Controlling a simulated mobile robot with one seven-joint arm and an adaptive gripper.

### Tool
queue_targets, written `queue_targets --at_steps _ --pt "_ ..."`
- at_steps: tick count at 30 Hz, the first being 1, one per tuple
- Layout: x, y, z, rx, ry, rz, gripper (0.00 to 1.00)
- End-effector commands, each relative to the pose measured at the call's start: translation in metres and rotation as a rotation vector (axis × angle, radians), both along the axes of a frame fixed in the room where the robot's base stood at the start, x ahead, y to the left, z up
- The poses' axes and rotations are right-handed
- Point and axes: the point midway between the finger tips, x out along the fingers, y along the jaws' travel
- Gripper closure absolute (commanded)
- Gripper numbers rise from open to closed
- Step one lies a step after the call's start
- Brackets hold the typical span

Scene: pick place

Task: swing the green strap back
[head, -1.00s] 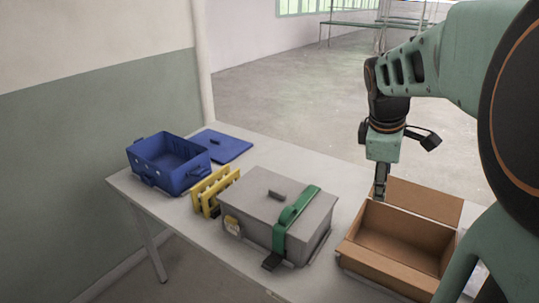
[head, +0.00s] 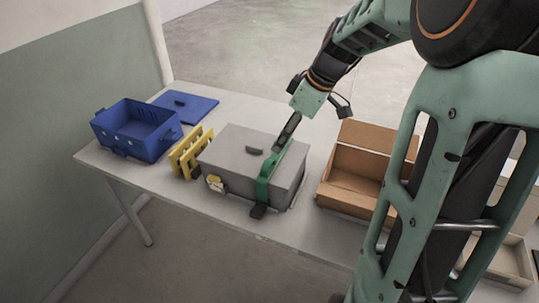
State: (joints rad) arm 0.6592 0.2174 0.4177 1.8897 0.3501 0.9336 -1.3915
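The green strap (head: 264,181) lies over the right part of the lid of the grey box (head: 230,148) and runs down its front face. A black end piece (head: 258,211) sits at the strap's lower end, by the table. My gripper (head: 277,149) is at the strap's upper part on the lid, pointing down and to the left. Its fingers look close together, but I cannot tell whether they hold the strap or only touch it.
A yellow rack (head: 190,153) stands close left of the grey box. A blue crate (head: 137,140) and its flat blue lid (head: 185,105) are farther left. An open cardboard box (head: 347,192) stands to the right. The table (head: 215,203) has a narrow clear front strip.

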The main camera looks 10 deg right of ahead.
Motion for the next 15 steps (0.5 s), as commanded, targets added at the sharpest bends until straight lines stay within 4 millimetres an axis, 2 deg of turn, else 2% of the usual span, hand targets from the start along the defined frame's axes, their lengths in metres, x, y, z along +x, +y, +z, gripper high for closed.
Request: queue_targets --at_steps 9,15 --pt "0.012 0.02 -0.056 0.002 0.006 0.004 0.49" --pt "0.019 0.028 -0.082 -0.001 0.003 0.003 0.49"
